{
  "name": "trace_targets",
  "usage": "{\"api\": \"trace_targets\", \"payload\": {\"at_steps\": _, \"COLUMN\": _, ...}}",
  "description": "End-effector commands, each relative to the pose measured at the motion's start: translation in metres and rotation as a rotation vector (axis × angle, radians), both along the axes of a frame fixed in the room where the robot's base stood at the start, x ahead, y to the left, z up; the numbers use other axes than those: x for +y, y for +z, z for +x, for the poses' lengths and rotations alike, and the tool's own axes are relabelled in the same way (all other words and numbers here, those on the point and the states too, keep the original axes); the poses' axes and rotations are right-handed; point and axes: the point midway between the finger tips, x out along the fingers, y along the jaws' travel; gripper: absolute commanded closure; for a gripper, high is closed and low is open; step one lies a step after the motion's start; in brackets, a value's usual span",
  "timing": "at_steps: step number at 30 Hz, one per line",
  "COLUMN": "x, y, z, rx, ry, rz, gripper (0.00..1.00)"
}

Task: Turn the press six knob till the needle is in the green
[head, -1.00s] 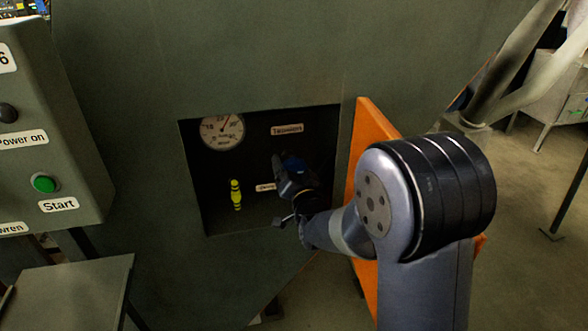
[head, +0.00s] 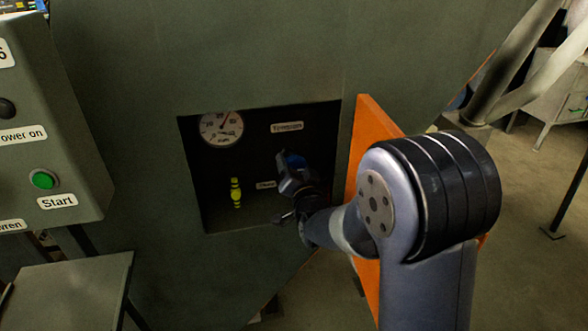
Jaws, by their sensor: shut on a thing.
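The pressure gauge (head: 221,128) is a round white dial at the upper left of the dark recess in the machine's front. Its red needle points up and a little right; no green zone can be made out at this size. My gripper (head: 287,173) is inside the recess on the right, below the upper label. It is shut on the knob, of which a small blue part (head: 295,160) shows between the jaws. The rest of the knob is hidden by the gripper.
A yellow-green fitting (head: 236,193) stands in the recess, left of my gripper. An orange door (head: 366,150) stands open close to my arm on the right. A grey control box (head: 60,130) with a green Start button (head: 44,180) is at the left.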

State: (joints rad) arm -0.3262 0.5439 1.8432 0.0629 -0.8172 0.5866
Motion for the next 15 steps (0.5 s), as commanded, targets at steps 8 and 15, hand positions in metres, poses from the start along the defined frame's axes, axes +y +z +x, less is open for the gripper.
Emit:
{"api": "trace_targets", "payload": {"at_steps": 8, "x": 0.0, "y": -0.0054, "z": 0.0003, "rx": 0.037, "ry": 0.0, "rz": 0.146, "gripper": 0.61}}
{"api": "trace_targets", "payload": {"at_steps": 15, "x": -0.0001, "y": -0.0061, "z": 0.0003, "rx": 0.092, "ry": 0.0, "rz": 0.343, "gripper": 0.61}}
